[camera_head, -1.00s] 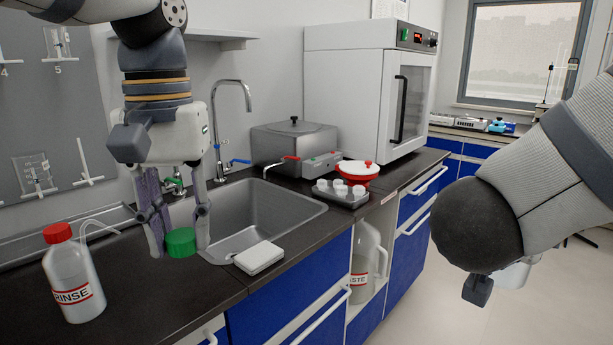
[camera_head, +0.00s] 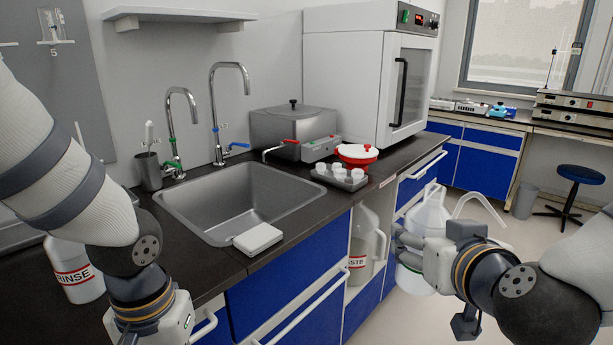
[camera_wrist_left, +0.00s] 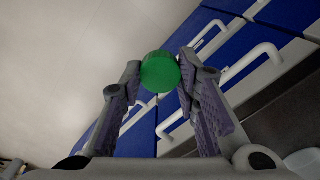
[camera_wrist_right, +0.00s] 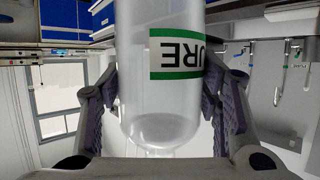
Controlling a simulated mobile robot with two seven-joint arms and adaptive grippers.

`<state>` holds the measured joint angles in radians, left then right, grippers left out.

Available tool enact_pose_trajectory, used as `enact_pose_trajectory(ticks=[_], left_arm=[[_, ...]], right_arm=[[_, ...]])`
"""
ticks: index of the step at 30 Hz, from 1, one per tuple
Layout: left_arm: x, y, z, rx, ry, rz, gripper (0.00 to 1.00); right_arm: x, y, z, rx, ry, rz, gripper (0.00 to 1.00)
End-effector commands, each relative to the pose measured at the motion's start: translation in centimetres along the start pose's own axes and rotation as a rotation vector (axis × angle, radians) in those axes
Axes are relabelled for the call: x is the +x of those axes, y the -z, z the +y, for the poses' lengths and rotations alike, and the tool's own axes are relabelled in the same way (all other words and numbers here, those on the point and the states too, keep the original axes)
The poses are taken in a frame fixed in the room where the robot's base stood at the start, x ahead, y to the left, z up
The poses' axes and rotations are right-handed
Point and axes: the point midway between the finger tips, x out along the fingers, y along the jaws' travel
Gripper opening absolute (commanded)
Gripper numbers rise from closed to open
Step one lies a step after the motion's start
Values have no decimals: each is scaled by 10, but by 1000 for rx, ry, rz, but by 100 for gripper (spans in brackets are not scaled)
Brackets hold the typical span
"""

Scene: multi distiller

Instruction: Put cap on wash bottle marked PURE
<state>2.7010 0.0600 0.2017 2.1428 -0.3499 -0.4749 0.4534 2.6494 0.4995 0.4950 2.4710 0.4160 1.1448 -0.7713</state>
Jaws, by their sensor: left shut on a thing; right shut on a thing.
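My left gripper (camera_wrist_left: 161,82) is shut on a green cap (camera_wrist_left: 161,70) in the left wrist view. In the head view only its wrist shows at the bottom left; its fingers and the cap are out of frame there. My right gripper (camera_head: 409,247) is shut around a translucent wash bottle (camera_head: 430,212) with a thin bent tube at its top. The bottle is held upright in front of the cabinets, over the floor, with no cap visible on it. The right wrist view shows the bottle (camera_wrist_right: 160,107) with a green-edged label, upside down, reading "URE" in part.
A RINSE bottle (camera_head: 76,270) stands on the counter, partly behind my left arm. A white box (camera_head: 257,239) lies at the sink's (camera_head: 205,225) front edge. A WASTE jug (camera_head: 364,246) stands in the open cabinet bay.

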Motion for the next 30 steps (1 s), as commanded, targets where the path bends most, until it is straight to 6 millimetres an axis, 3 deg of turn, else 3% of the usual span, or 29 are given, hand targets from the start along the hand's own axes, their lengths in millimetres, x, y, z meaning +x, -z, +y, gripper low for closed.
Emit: enact_pose_trajectory(ticks=[23, 26, 30], left_arm=[[-1, 1, 0, 0, 0, 2, 21], [-1, 1, 0, 0, 0, 1, 21], [-1, 1, 0, 0, 0, 1, 21]], right_arm=[[0, 0, -2, -5, 9, 4, 42], [-1, -7, -12, -32, 77, 1, 42], [-3, -28, -42, -110, 271, -1, 42]])
